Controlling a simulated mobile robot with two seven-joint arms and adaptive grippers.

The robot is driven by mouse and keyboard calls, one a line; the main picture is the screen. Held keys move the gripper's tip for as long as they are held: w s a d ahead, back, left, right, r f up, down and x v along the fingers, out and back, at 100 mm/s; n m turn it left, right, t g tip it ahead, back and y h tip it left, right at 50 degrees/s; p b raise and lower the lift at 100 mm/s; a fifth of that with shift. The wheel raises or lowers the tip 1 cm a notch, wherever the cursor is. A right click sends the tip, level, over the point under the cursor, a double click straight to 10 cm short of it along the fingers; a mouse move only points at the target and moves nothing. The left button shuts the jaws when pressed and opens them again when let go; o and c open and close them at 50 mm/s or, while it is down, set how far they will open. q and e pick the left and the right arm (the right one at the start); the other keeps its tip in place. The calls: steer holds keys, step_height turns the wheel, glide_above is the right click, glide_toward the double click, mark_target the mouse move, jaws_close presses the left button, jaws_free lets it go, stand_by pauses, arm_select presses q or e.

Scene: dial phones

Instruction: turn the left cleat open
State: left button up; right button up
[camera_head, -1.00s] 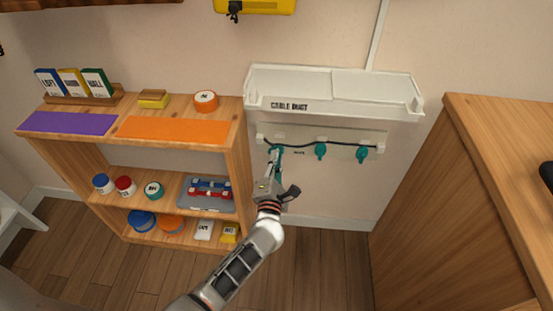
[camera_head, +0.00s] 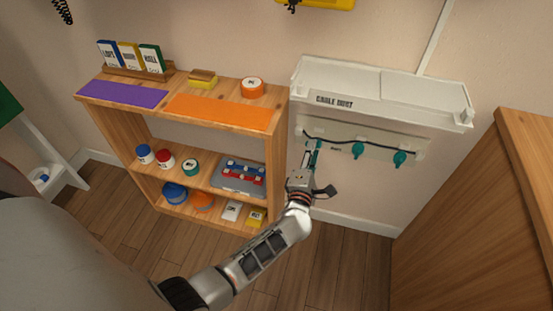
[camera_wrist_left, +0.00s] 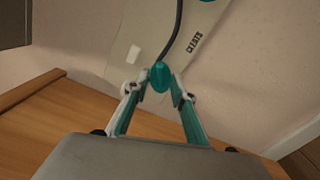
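A white cable duct (camera_head: 380,92) is on the wall. Below it a pale panel (camera_head: 335,143) carries a dark cable and teal cleats in a row. The middle cleat (camera_head: 359,150) and the right cleat (camera_head: 400,159) are in plain view and hang downward. My left gripper (camera_head: 314,146) is at the left cleat and mostly covers it in the head view. In the left wrist view the left cleat (camera_wrist_left: 160,77) is a teal oval between the two fingertips. The fingers stand apart on either side of it, with a small gap at the left finger. My right gripper is out of view.
A wooden shelf (camera_head: 281,133) with tins, a tray and boxes stands close left of the panel. A wooden cabinet (camera_head: 500,210) stands to the right. The floor (camera_head: 335,265) before the panel is clear apart from my arm.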

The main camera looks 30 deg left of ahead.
arm_select(q)
steer(key=s+d+r+m+g+h+p, duration=0.1)
steer(key=s+r+m+h+p, duration=0.1)
steer(key=s+m+p, duration=0.3)
steer(key=s+d+r+m+g+h+p, duration=0.1)
steer(key=s+r+m+h+p, duration=0.2)
steer(key=s+m, duration=1)
steer(key=s+d+r+m+g+h+p, duration=0.1)
steer(key=s+d+r+m+h+p, duration=0.1)
steer(key=s+r+m+p, duration=0.2)
steer(key=shift+s+m+h+p, duration=0.4)
steer(key=shift+s+m+p, duration=1.35)
steer(key=shift+s+m, duration=1.75)
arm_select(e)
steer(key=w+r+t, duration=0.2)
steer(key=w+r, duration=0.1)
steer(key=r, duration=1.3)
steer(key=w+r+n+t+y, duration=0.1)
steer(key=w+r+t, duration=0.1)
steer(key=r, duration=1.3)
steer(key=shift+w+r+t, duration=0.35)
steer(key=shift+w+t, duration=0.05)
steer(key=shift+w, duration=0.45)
arm_select(q)
steer(key=shift+o, duration=0.4)
steer(key=shift+s+n, duration=0.35)
steer(key=shift+n, duration=0.05)
